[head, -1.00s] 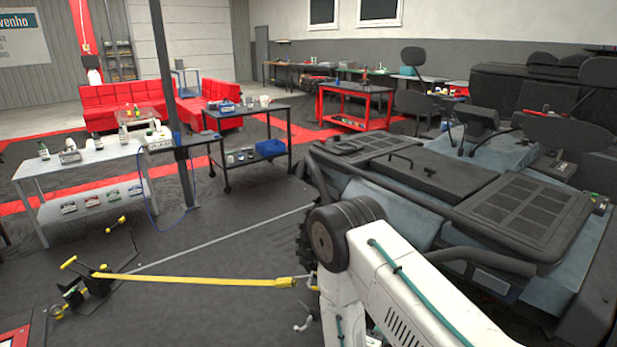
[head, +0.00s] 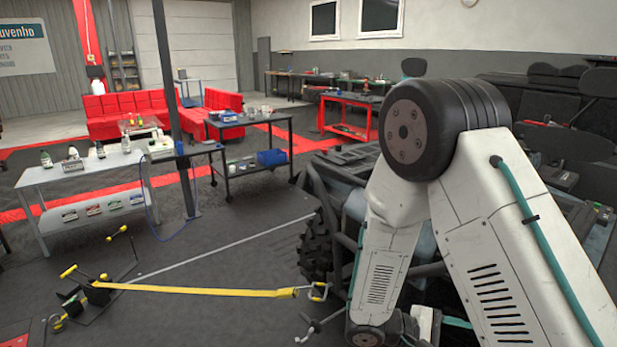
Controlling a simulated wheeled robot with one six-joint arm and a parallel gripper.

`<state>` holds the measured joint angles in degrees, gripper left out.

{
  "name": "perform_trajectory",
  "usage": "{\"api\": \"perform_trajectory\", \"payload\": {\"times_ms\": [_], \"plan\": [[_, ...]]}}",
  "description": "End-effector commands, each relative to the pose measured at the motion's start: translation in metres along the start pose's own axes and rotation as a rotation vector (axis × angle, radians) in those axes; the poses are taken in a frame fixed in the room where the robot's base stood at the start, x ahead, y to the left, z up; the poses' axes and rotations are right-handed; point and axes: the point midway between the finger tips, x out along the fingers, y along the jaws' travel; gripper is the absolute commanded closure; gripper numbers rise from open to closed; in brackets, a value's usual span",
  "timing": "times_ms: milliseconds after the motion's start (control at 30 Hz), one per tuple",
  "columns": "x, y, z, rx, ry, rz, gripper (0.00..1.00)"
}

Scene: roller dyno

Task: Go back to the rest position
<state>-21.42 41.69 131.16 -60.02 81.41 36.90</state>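My white arm (head: 505,225) with its dark round elbow joint stands folded in the right half of the head view. Its lower link runs down to the bottom edge, and my gripper is not in view. Behind the arm is a dark off-road vehicle (head: 345,195) with a knobby tire (head: 318,247), largely hidden by the arm. A yellow strap (head: 205,291) runs from a black floor anchor (head: 97,293) at the left to a metal hook (head: 318,291) at the vehicle's front.
A grey workbench (head: 95,178) with bottles stands at the left, next to a dark post (head: 168,95). A black cart (head: 262,135) holds a blue bin (head: 271,157). A red workbench (head: 345,130) and red sofas (head: 120,105) stand farther back. The floor between strap and cart is open.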

Motion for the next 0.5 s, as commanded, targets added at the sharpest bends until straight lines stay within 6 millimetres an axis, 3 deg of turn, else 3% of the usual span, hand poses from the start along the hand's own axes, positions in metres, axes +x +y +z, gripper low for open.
{"api": "perform_trajectory", "payload": {"times_ms": [33, 200, 500], "plan": [[-0.001, 0.005, 0.019, 0.009, -0.006, -0.081, 0.42], [-0.009, 0.005, 0.074, 0.017, 0.007, -0.356, 0.42], [-0.037, 0.002, 0.151, 0.100, 0.177, -0.778, 0.42]]}}
